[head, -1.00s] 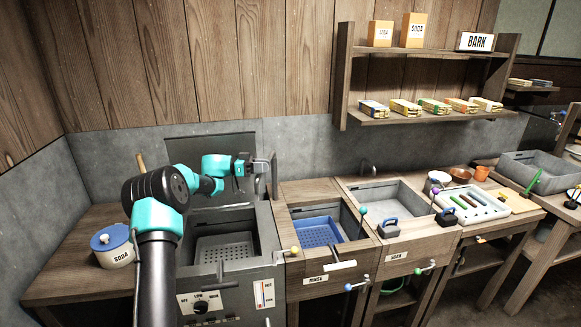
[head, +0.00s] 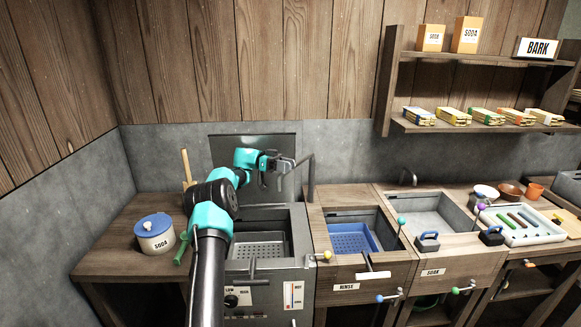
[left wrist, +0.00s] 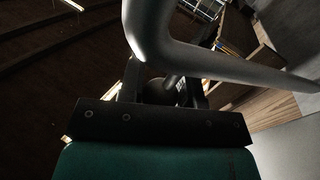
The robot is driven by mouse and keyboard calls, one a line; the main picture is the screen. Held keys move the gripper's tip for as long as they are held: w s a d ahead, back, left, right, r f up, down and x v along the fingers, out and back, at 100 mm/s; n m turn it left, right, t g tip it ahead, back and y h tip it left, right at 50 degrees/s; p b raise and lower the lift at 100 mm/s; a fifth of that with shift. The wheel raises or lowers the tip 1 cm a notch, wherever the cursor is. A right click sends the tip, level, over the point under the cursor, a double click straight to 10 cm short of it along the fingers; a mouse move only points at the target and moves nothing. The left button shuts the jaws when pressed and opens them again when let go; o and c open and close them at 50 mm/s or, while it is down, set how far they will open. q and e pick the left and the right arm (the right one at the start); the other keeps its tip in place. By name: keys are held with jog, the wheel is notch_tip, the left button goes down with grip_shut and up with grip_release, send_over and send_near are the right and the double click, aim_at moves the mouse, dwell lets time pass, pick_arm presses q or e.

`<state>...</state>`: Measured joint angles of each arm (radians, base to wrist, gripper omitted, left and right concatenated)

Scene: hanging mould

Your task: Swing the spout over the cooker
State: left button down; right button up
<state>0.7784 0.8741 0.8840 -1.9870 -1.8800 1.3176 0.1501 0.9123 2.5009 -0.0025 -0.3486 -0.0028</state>
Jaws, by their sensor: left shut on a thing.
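The spout (head: 301,161) is a thin grey pipe on an upright (head: 311,180) behind the boundary between the cooker and the rinse sink. The cooker (head: 300,250) is the grey basin with a dial and a gauge on its front and a perforated floor. My left gripper (head: 279,166) is shut on the spout, above the cooker's back part. In the left wrist view, the bent grey pipe (left wrist: 215,62) crosses close to the camera, and a dark rounded part sits between the fingers (left wrist: 163,88). The exact grip is dark and partly hidden. My right gripper is not in view.
The rinse sink (head: 398,262) with a blue perforated tray (head: 350,238) is right of the cooker. A raised grey lid (head: 240,142) stands behind the cooker. A soda pot (head: 155,235) sits on the left counter. A shelf (head: 480,127) hangs at the upper right.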

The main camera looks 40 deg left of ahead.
pick_arm(q)
jog(key=shift+r, duration=0.1)
jog(key=c, duration=0.8)
grip_release()
jog(key=s+d+r, duration=0.1)
jog(key=s+d, duration=0.2)
jog(key=s+d+r, duration=0.2)
jog(key=s+d, duration=0.2)
jog(key=s+d+r, duration=0.2)
jog(key=s+d, duration=0.2)
jog(key=shift+s+d, duration=0.15)
jog(key=shift+s, duration=0.1)
dwell(0.4)
jog(key=shift+c, duration=0.6)
